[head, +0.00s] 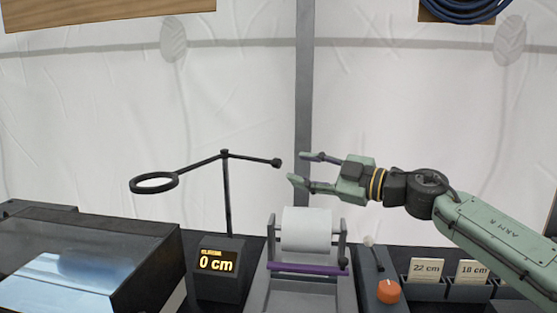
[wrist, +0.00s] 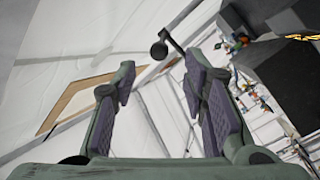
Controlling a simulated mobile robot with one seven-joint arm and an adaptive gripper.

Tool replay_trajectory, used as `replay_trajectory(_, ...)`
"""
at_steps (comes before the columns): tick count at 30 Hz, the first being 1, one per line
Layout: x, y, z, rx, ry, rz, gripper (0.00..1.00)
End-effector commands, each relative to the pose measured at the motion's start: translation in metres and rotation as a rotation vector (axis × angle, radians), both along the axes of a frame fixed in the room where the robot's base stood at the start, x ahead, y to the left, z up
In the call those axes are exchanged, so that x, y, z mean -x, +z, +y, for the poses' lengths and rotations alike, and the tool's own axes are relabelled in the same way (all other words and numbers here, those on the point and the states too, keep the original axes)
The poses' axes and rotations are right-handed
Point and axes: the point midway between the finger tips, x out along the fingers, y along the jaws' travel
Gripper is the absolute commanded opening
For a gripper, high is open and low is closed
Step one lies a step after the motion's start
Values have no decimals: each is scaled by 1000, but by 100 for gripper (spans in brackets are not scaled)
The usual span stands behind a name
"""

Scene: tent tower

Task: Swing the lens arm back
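The lens arm (head: 198,162) is a thin black bar on an upright post (head: 227,200). A black ring lens (head: 154,183) is on its left end and a small dark knob (head: 277,163) on its right end. My gripper (head: 297,168) is open and empty, just right of the knob in the head view, its fingers pointing left. The ring is not visible in the wrist view.
Below stand a display box (head: 218,263) reading 0 cm, a white paper roll (head: 306,229) in a stand, an orange knob (head: 389,291), and card holders (head: 425,272) marked 22 cm and 18 cm. A dark case (head: 140,250) is at left. Space above is clear.

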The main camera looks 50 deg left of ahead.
Motion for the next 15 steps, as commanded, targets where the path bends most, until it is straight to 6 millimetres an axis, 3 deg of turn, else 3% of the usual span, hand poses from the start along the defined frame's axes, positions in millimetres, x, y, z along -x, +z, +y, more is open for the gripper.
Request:
replay_trajectory(7, 13, 3, 47, 0, 2, 1, 40)
replay_trajectory(15, 18, 1, 70, 0, 0, 0, 40)
